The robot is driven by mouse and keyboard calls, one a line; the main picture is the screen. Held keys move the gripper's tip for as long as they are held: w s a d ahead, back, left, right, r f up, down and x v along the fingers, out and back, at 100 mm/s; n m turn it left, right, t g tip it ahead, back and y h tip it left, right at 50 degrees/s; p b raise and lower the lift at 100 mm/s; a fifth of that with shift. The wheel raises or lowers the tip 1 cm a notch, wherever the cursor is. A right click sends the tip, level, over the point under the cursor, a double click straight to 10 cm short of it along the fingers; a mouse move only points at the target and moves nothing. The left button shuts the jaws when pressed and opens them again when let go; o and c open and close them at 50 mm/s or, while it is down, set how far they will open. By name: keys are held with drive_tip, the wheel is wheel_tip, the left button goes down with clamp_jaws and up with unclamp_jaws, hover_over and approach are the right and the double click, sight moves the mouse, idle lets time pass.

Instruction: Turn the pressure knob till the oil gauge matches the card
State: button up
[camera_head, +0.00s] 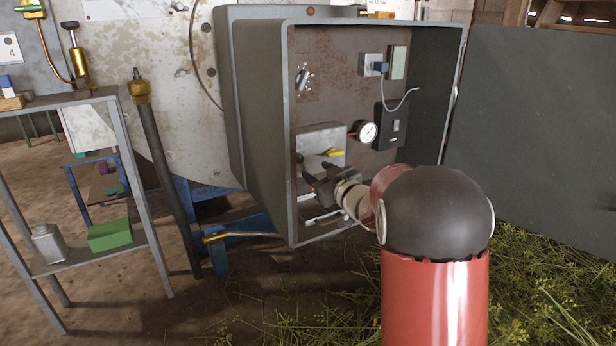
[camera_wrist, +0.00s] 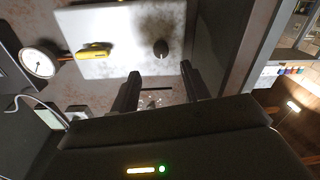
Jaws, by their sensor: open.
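The oil gauge is likely the white round dial (camera_head: 368,133) on the cabinet's back panel; it also shows in the wrist view (camera_wrist: 38,63). Its reading is too small to tell. A yellow lever (camera_head: 333,152) sits on a pale metal plate (camera_head: 318,138). In the wrist view a small dark round knob (camera_wrist: 161,47) is on that plate, beside the yellow lever (camera_wrist: 95,50); I cannot tell whether it is the pressure knob. My gripper (camera_head: 312,174) is open in the cabinet's lower part, its fingers (camera_wrist: 158,72) empty, pointing toward the plate below the dark knob in the wrist view.
The grey cabinet rim (camera_head: 290,130) surrounds my gripper. A silver handle (camera_head: 303,77), a pale green card-like plate (camera_head: 398,62) and a black box (camera_head: 391,127) with a cable are on the panel. The open door (camera_head: 540,130) stands right; a metal shelf (camera_head: 135,170) left.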

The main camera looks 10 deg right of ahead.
sight(300, 160)
drive_tip(key=x, duration=0.8)
drive_tip(key=shift+a, duration=0.1)
drive_tip(key=shift+c, duration=0.3)
drive_tip(key=c, duration=0.9)
